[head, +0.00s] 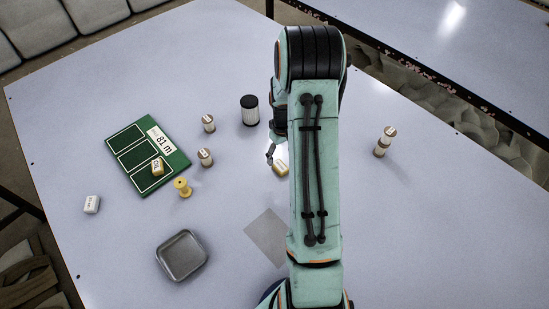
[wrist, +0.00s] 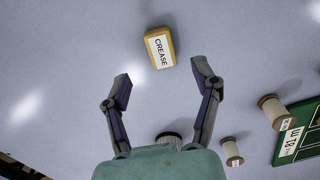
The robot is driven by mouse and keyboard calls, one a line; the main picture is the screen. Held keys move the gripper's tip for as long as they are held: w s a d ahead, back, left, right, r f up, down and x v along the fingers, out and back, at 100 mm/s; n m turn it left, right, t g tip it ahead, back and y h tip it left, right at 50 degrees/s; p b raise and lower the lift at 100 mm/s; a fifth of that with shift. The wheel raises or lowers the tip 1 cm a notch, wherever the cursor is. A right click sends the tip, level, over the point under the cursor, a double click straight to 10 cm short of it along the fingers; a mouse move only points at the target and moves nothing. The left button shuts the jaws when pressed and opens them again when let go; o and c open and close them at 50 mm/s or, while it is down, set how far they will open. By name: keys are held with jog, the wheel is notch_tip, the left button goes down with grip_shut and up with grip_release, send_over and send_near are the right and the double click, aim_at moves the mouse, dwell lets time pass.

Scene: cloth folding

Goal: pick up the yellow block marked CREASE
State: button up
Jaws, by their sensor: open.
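The yellow block marked CREASE (wrist: 160,48) lies on the table with its white label facing up in the wrist view. In the head view a yellow block (head: 280,168) shows just left of my arm, its label too small to read. My gripper (wrist: 169,85) is open and empty, its two fingers apart. The block is beyond the fingertips in the wrist view, roughly midway between them and not touched. In the head view one finger of my gripper (head: 270,154) shows near the block; the rest is hidden by my arm.
Spools (head: 205,157), a yellow spool (head: 183,187), a dark-topped jar (head: 249,110), a white block (head: 91,204) and a metal tray (head: 181,256) stand around. Another spool (head: 384,142) stands right of my arm.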

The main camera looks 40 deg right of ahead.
aim_at(280, 166)
notch_tip(280, 166, down, 5)
jog(key=shift+f, duration=0.15)
jog(key=c, duration=1)
